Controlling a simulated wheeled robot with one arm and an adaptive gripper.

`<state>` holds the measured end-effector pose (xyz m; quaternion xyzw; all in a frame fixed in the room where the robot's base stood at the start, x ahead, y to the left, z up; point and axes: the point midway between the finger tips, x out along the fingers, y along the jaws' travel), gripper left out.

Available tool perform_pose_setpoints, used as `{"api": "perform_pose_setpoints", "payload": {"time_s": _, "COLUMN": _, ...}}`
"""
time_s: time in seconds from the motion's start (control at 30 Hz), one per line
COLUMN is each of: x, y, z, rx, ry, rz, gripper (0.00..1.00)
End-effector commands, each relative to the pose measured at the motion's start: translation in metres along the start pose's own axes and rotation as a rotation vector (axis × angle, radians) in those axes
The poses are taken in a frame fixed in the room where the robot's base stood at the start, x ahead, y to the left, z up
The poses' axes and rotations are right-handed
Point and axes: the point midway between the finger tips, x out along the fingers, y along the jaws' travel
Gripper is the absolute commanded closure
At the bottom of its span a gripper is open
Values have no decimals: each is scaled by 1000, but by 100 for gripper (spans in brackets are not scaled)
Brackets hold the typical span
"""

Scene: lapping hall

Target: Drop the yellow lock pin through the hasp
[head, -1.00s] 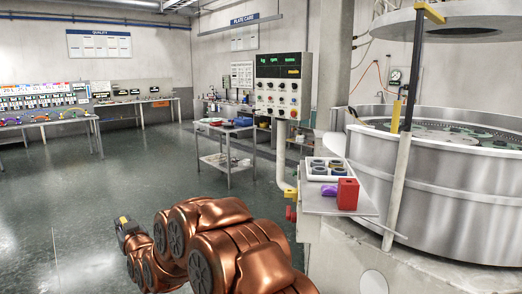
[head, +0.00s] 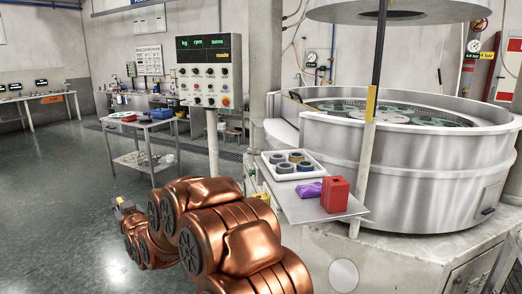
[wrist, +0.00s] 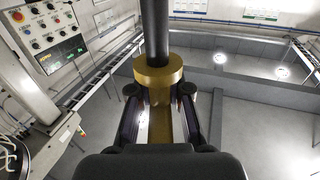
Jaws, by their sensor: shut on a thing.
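My gripper (wrist: 160,112) is shut on the yellow lock pin (wrist: 158,76). In the wrist view the pin shows a thick yellow collar just beyond the fingers and a yellow part between them. A dark rod runs from the collar out of the top of the picture. In the head view my gripper (head: 119,205) is at the lower left, over open floor and well away from the lapping machine (head: 400,160); the pin is too small to make out there. I cannot pick out the hasp for certain; a small yellow piece (head: 292,96) sits at the machine's left rim.
A side shelf (head: 312,207) on the machine carries a white tray (head: 268,157) of dark rings, a purple cloth-like thing (head: 308,191) and a red block (head: 335,195). A post with a yellow sleeve (head: 371,103) stands beside it. A control panel (head: 209,71) and a cart (head: 143,124) are behind.

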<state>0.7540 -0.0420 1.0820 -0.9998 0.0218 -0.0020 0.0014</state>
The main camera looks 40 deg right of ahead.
Motion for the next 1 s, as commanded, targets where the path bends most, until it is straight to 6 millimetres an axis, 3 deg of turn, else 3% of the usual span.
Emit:
{"api": "perform_pose_setpoints", "payload": {"time_s": 0.03, "x": 0, "y": 25, "z": -8, "rx": 0, "ry": 5, "rz": 30, "gripper": 100}}
{"api": "perform_pose_setpoints", "payload": {"time_s": 0.2, "x": -7, "y": 106, "z": -26, "rx": 2, "ry": 10, "rz": 123, "gripper": 100}}
{"api": "perform_pose_setpoints", "payload": {"time_s": 0.37, "x": -21, "y": 178, "z": -42, "rx": 4, "ry": 9, "rz": 206, "gripper": 100}}
{"api": "perform_pose_setpoints", "payload": {"time_s": 0.7, "x": -74, "y": 320, "z": -77, "rx": -1, "ry": 11, "rz": 382, "gripper": 100}}
{"api": "perform_pose_setpoints", "payload": {"time_s": 0.9, "x": -111, "y": 383, "z": -91, "rx": -4, "ry": 2, "rz": 470, "gripper": 100}}
{"api": "perform_pose_setpoints", "payload": {"time_s": 1.0, "x": -124, "y": 402, "z": -94, "rx": -4, "ry": -1, "rz": 498, "gripper": 100}}
